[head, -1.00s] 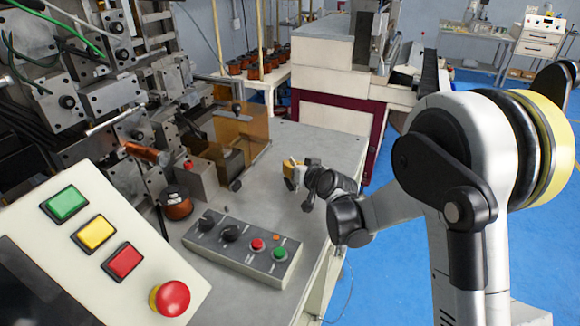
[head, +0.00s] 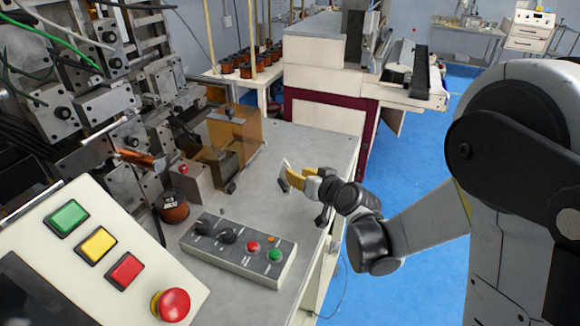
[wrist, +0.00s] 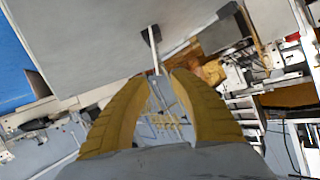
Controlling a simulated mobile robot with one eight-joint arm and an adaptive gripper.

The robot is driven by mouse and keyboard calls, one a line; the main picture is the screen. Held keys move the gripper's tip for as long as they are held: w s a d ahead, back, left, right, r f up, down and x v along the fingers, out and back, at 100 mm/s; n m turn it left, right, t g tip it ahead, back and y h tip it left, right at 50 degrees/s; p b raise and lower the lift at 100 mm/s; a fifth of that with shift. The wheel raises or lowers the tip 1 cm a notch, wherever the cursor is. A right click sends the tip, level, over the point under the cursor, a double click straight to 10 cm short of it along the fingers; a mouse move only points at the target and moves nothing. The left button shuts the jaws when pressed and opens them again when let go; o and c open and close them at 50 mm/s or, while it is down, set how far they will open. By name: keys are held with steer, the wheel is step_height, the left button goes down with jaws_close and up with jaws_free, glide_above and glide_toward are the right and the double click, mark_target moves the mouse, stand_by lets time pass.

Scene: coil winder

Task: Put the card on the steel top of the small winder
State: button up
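My gripper (head: 291,181) has yellow fingers and is over the right part of the small winder's grey steel top (head: 325,146) in the head view. A thin pale card (head: 287,163) stands out from the fingertips there. In the wrist view the card (wrist: 154,48) shows nearly edge-on as a narrow white strip between the tips of the yellow fingers (wrist: 165,77). The fingers are closed in on it. The card looks tilted, and I cannot tell its exact height above the top. A broad grey surface (wrist: 95,40) fills the wrist view's upper left.
A grey control box (head: 240,250) with knobs and buttons sits on the top's near part. An amber guard (head: 236,130) and a copper spool (head: 172,207) stand at the left. A sloped button panel (head: 60,270) is in front. The top's far right part is clear.

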steer(key=shift+v, duration=1)
steer(key=s+d+r+m+g+h, duration=0.1)
steer(key=s+d+h, duration=0.1)
steer(key=s+d, duration=0.4)
steer(key=s+d+r+m+g+h, duration=0.1)
steer(key=s+d, duration=0.5)
steer(key=s, duration=0.6)
steer(key=s+d+r+m+g+h, duration=0.1)
steer(key=s+d+r+g+h, duration=0.1)
steer(key=s+d, duration=0.4)
steer(key=s+r+h, duration=0.1)
steer(key=s+h, duration=0.1)
steer(key=s, duration=0.1)
steer(key=shift+s+d+r+g, duration=0.15)
steer(key=shift+s+d+g, duration=0.1)
steer(key=shift+s+g, duration=0.05)
